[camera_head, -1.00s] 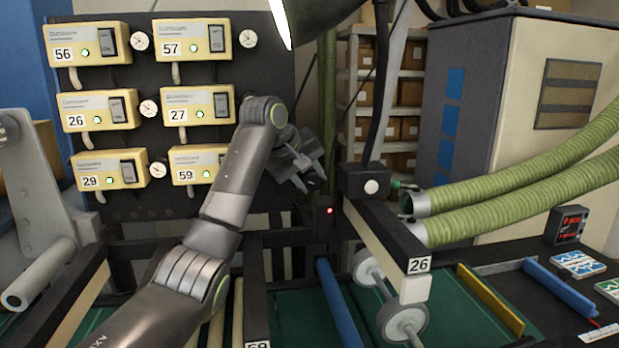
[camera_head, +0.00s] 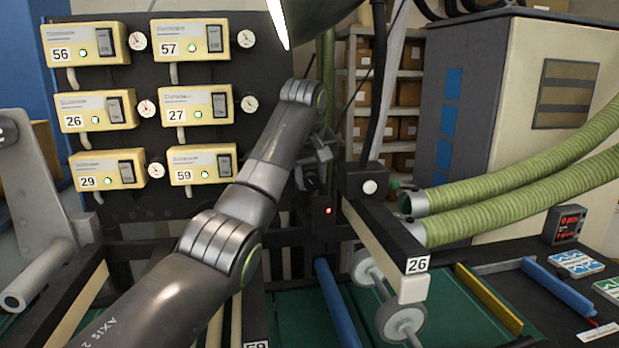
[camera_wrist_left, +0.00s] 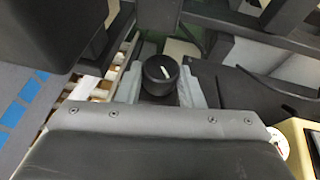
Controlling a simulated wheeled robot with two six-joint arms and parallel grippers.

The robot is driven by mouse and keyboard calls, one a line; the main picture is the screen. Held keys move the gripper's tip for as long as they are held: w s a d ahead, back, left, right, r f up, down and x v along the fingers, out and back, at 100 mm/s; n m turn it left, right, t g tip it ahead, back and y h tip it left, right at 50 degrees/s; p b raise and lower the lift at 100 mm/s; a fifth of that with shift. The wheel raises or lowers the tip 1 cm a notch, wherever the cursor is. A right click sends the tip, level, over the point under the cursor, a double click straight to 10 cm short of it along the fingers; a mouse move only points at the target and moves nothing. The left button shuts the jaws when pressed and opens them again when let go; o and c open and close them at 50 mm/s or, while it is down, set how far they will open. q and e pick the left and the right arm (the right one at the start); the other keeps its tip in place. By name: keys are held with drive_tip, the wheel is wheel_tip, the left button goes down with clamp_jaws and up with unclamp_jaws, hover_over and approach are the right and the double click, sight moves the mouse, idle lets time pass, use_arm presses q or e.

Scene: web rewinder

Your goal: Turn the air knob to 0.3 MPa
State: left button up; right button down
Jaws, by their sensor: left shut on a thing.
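In the left wrist view a round black knob (camera_wrist_left: 161,67) with a white pointer line sits between the two grey fingers of my left gripper (camera_wrist_left: 160,88). The fingers are shut on its sides. The pointer line tilts a little to the upper left. In the head view my left gripper (camera_head: 317,166) is right of the yellow control boxes, partly hidden by my arm, and the knob cannot be made out there. No pressure reading is legible. My right gripper is not in view.
Yellow boxes (camera_head: 200,106) with small round gauges (camera_head: 249,103) fill the dark panel on the left. A beam labelled 26 (camera_head: 385,230) and green hoses (camera_head: 520,185) are to the right. A blue bar (camera_head: 335,305) runs below the gripper.

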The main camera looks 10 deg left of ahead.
sight(312, 175)
use_arm(q)
drive_tip(key=shift+d+r+g+y, duration=0.1)
drive_tip(key=shift+g+y, duration=0.2)
drive_tip(key=shift+y, duration=0.6)
drive_tip(key=shift+w, duration=0.1)
drive_tip(key=o, duration=1)
drive_tip(key=shift+d+r, duration=0.1)
drive_tip(key=shift+r, duration=0.15)
drive_tip(key=b+v, duration=0.1)
drive_tip(key=v, duration=0.3)
drive_tip(key=shift+b, duration=0.3)
drive_tip(key=p+v, duration=0.1)
drive_tip(key=v, duration=0.6)
drive_tip(key=shift+d+r, duration=0.15)
drive_tip(key=shift+r, duration=0.05)
